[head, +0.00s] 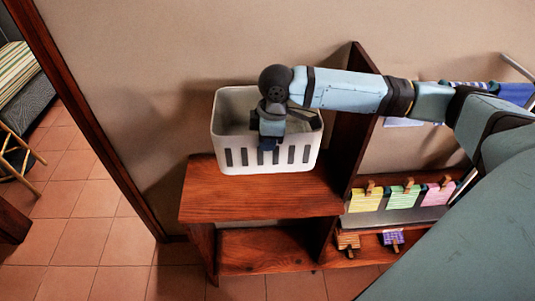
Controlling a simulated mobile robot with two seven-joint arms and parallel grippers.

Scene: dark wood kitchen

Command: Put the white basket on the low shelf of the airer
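The white basket (237,163) stands upright on a reddish wooden unit's top, against the wall. It has slots along its front. My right gripper (268,143) points down at the basket's front wall and overlaps its rim. I cannot tell whether the fingers are closed on the rim. My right arm comes in from the right and covers part of the basket's back. What seems to be the airer, with metal rails (517,67) and hanging cloths, is at the right, partly hidden by my arm. I cannot make out its low shelf clearly. My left gripper is out of view.
The wooden unit (215,203) has bare top in front of the basket and an open compartment below. A tall wooden panel (352,125) rises at the basket's right. Yellow, green and pink pegged cloths (402,198) hang beyond it. Tiled floor (85,225) lies open at left.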

